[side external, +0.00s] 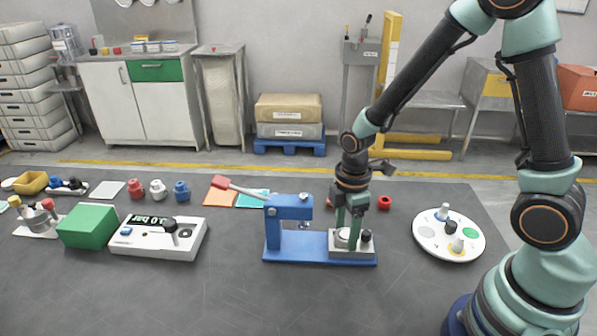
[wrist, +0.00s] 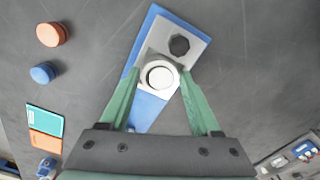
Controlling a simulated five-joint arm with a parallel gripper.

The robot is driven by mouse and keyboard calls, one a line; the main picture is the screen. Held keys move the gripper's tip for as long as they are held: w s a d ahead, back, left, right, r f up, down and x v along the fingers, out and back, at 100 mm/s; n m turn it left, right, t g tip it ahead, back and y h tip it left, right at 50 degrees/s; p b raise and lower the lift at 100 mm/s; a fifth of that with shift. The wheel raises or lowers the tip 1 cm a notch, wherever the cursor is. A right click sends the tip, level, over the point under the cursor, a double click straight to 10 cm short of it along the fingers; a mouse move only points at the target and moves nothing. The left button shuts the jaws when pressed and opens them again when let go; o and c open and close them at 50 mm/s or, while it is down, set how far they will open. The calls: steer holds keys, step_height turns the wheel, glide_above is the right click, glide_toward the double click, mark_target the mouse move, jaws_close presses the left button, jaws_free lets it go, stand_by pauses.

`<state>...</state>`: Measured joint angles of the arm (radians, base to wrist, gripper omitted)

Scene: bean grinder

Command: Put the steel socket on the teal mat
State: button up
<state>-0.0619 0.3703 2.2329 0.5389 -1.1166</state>
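The steel socket (wrist: 160,77) is a round silver piece on the grey block at the end of a blue press (side external: 290,205). It also shows low between my fingers in the side view (side external: 343,236). My gripper (wrist: 161,72) points down, with one green fingertip on each side of the socket. The fingertips are very close to its sides, and I cannot tell whether they touch it. The teal mat (wrist: 46,121) lies flat at the left in the wrist view, and behind the press in the side view (side external: 254,198), partly hidden by the press handle.
A black knob (wrist: 179,45) stands on the grey block beside the socket. An orange mat (wrist: 45,145) adjoins the teal one. A red cylinder (wrist: 53,35) and a blue cylinder (wrist: 42,74) stand nearby. The press's red-tipped lever (side external: 235,187) reaches over the mats. A white round tray (side external: 425,240) stands right.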

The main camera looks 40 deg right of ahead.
steer(key=shift+o, duration=0.9)
steer(key=shift+r, duration=0.1)
steer(key=s+d+r+m+t, duration=0.1)
steer(key=r+m, duration=0.4)
steer(key=r, duration=0.5)
steer(key=s+r+m+t, duration=0.2)
steer(key=r+m, duration=0.4)
steer(key=r, duration=0.4)
steer(key=shift+s+d+r+t, duration=0.25)
steer(key=shift+d+t, duration=0.1)
steer(key=shift+t, duration=0.45)
steer(key=shift+o, duration=0.5)
steer(key=m, duration=0.1)
steer(key=s+r+m+t, duration=0.1)
steer(key=shift+d+m, duration=0.15)
steer(key=shift+m, duration=0.15)
steer(key=shift+f, duration=0.1)
